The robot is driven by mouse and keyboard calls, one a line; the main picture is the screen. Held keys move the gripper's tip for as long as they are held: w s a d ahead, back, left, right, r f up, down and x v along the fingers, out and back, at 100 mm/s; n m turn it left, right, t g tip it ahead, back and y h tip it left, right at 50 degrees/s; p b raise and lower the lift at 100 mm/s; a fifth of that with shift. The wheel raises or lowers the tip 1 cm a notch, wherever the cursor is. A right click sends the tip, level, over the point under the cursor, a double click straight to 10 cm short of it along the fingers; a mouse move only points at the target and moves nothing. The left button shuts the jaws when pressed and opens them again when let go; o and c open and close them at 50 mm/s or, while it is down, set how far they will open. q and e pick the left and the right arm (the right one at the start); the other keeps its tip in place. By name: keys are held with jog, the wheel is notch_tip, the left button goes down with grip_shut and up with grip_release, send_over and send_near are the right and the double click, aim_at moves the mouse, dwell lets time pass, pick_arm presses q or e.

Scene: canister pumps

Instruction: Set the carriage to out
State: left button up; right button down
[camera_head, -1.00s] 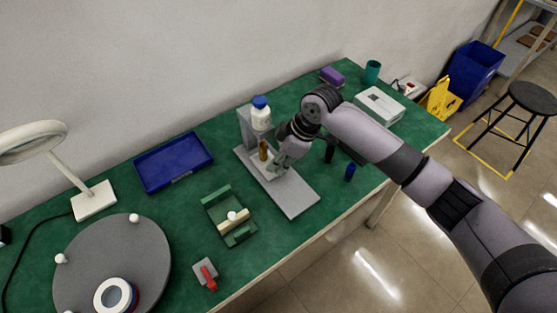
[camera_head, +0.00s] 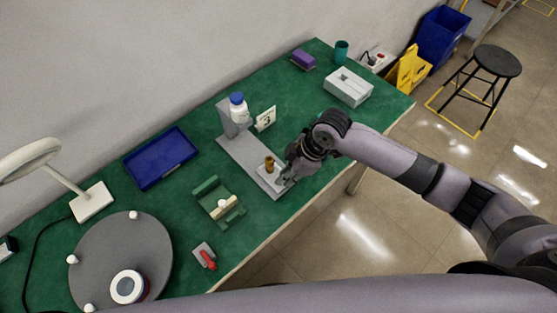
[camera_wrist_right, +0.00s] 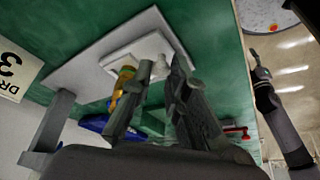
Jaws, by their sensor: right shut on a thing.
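The pump stand has a long grey base plate (camera_head: 242,150), with an upright post (camera_head: 230,122) at its back end. The carriage (camera_head: 266,173) is a pale block at the plate's front end, away from the post. It also shows in the right wrist view (camera_wrist_right: 143,47). A brown-yellow vial (camera_head: 269,162) stands upright on it. A white bottle with a blue cap (camera_head: 238,107) sits high at the post. My right gripper (camera_head: 287,175) is at the carriage's front side. In the right wrist view its fingers (camera_wrist_right: 167,75) close around a small pale knob (camera_wrist_right: 159,69).
A card marked 3 (camera_head: 265,118) stands by the post. A green fixture (camera_head: 212,188) and a red-handled clamp (camera_head: 207,257) are left of the plate. A blue tray (camera_head: 160,158), a grey turntable (camera_head: 110,245) and a grey box (camera_head: 348,88) are farther off.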

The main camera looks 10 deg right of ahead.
jog(key=shift+s+d, duration=0.1)
jog(key=c, duration=1.5)
grip_release()
jog(key=shift+s+d, duration=0.1)
jog(key=shift+s, duration=0.05)
jog(key=shift+c, duration=0.2)
jog(key=shift+r, duration=0.15)
jog(key=v, duration=1.1)
jog(key=shift+r, duration=0.35)
